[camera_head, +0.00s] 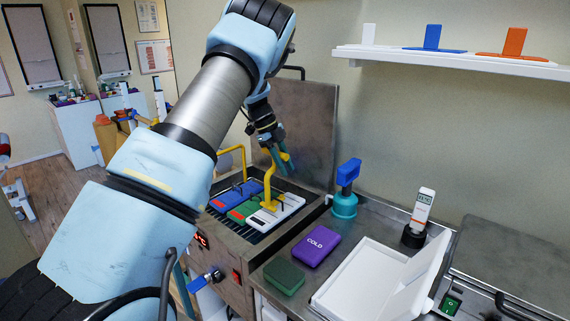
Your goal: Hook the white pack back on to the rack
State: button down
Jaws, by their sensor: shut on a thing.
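The white pack (275,212) is at the right end of a row of packs in the open metal tank (259,237). It has a dark patch and a red mark on its face. A yellow bent handle (268,187) rises at the white pack. My gripper (283,162) is above the pack, shut on the top of this handle. I cannot tell whether the pack hangs from the tank's rack (293,184) or is held clear of it.
Green (242,208) and blue (231,194) packs are left of the white one. A blue-topped teal bottle (344,200), a purple COLD pack (315,244), a dark green block (285,277) and an open white box (362,280) stand right of the tank. The raised lid (307,130) is behind.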

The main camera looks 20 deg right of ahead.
jog(key=shift+f, duration=1.95)
jog(key=shift+f+b, duration=0.3)
jog(key=shift+f, duration=0.05)
jog(key=shift+a, duration=0.1)
jog(key=s+a, duration=0.4)
jog(key=a, duration=0.2)
jog(key=shift+p, duration=0.4)
dwell(1.3)
jog(key=shift+r, duration=0.1)
notch_tip(320, 180, up, 11)
dwell(1.4)
jog(key=shift+a, duration=0.1)
